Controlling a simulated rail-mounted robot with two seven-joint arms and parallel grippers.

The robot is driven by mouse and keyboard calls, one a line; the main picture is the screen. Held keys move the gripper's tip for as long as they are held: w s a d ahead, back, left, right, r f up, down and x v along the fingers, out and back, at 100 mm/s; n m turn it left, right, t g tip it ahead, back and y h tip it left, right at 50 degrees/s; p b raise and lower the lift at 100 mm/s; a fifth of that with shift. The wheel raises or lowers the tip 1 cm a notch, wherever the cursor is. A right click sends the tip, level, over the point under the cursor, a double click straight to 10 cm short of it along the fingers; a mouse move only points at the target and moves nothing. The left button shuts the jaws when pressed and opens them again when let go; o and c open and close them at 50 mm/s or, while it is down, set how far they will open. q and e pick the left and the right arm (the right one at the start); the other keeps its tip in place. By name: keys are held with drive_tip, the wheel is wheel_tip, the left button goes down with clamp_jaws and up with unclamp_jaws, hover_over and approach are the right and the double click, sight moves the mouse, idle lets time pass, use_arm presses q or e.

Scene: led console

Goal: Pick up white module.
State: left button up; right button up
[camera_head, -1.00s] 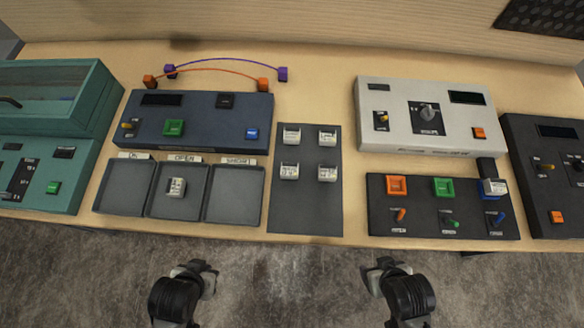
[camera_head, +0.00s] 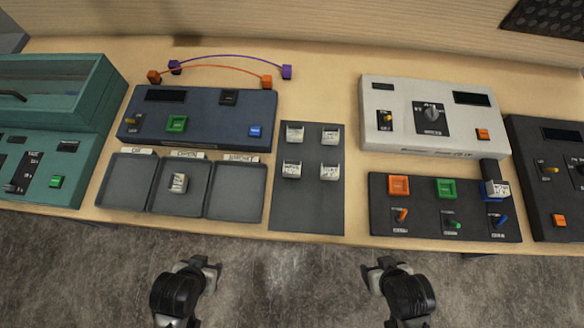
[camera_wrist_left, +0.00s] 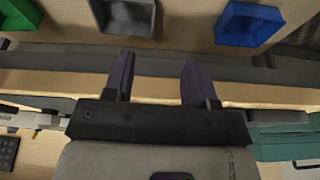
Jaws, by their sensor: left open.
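Several small white modules sit on a dark grey mat (camera_head: 307,215): back left (camera_head: 294,133), back right (camera_head: 330,136), front left (camera_head: 292,169) and front right (camera_head: 330,172). Another white module (camera_head: 179,183) lies in the middle grey tray (camera_head: 178,206). One more white module (camera_head: 498,188) sits at the blue socket of the dark panel. My left gripper (camera_head: 205,272) is in front of the table's near edge, apart from all modules. In the left wrist view its fingers (camera_wrist_left: 158,82) are apart with nothing between them. My right gripper (camera_head: 378,272) is also in front of the table; its finger gap is unclear.
A blue console (camera_head: 200,115) stands behind three trays. A white console (camera_head: 405,140) stands behind the dark panel (camera_head: 425,226). A teal case (camera_head: 38,175) is at the left, a black console (camera_head: 535,200) at the right. Orange and purple cables arch behind the blue console.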

use_arm(q)
drive_tip(key=o, duration=0.5)
drive_tip(key=shift+a, duration=0.15)
